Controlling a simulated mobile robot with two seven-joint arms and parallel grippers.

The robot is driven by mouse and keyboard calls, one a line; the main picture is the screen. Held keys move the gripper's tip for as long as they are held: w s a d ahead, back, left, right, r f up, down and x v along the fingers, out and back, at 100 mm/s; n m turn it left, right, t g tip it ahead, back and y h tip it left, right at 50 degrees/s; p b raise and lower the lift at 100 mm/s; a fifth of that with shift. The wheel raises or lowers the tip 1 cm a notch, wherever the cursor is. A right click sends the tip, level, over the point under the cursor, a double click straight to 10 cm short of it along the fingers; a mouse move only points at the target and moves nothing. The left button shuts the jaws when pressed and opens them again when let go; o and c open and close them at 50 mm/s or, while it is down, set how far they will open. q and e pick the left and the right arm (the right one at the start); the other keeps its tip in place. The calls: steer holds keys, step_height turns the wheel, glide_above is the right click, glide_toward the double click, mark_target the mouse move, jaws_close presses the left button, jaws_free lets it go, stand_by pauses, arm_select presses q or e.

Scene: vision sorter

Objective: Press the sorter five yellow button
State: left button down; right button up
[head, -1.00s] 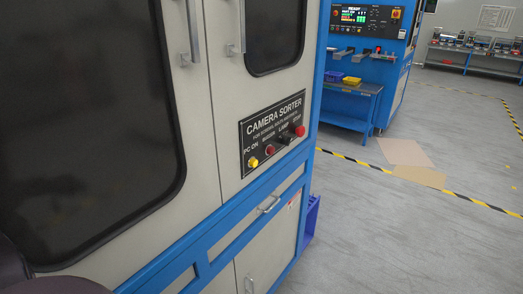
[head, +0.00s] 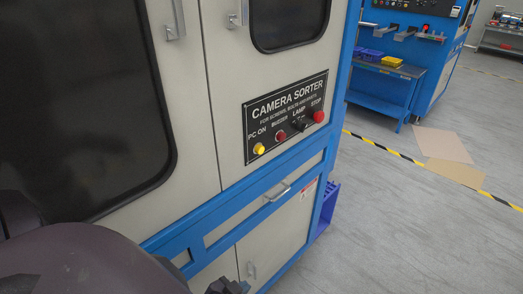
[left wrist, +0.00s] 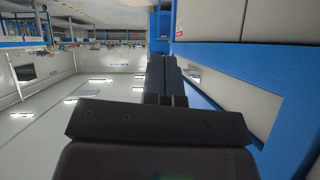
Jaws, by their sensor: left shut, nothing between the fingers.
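The yellow button (head: 259,148) is a small round knob at the left end of the black "CAMERA SORTER" panel (head: 249,122), under the words "PC ON". The panel is on the front of a grey and blue cabinet (head: 195,120). My left gripper (head: 228,287) shows only in part at the bottom edge of the head view, below the button and well apart from it. In the left wrist view its dark fingers (left wrist: 167,78) are together and empty. The button does not show in the wrist view. My right gripper is not in view.
A red buzzer button (head: 280,135), a black lamp switch (head: 300,125) and a red stop button (head: 318,116) share the panel. A drawer handle (head: 278,193) sticks out below it. A blue workbench (head: 385,95) stands behind at the right.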

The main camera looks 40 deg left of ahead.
mark_target(260, 149)
arm_select(q)
steer(key=w+r+m+t+y+b, duration=0.2)
steer(key=w+r+m+y, duration=0.55)
steer(key=w, duration=0.65)
steer(key=w+d+r+m+t+y, duration=0.1)
steer(key=w+r+m+y, duration=0.1)
steer(key=r, duration=0.7)
steer(key=w+r+m+t+y, duration=0.1)
steer(key=w+r+y, duration=0.3)
steer(key=r, duration=0.6)
steer(key=y+b, duration=0.1)
steer(key=y, duration=0.1)
steer(key=shift+d+m+t+y, duration=0.35)
steer(key=shift+t, duration=0.05)
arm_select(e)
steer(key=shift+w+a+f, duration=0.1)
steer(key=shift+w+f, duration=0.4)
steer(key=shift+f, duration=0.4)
arm_select(q)
steer(key=shift+w+a, duration=0.1)
steer(key=shift+a, duration=0.05)
steer(key=a+p, duration=0.1)
steer(key=a, duration=0.7)
steer(key=shift+w+a+p, duration=0.25)
steer(key=shift+w+p, duration=0.05)
steer(key=shift+p, duration=0.05)
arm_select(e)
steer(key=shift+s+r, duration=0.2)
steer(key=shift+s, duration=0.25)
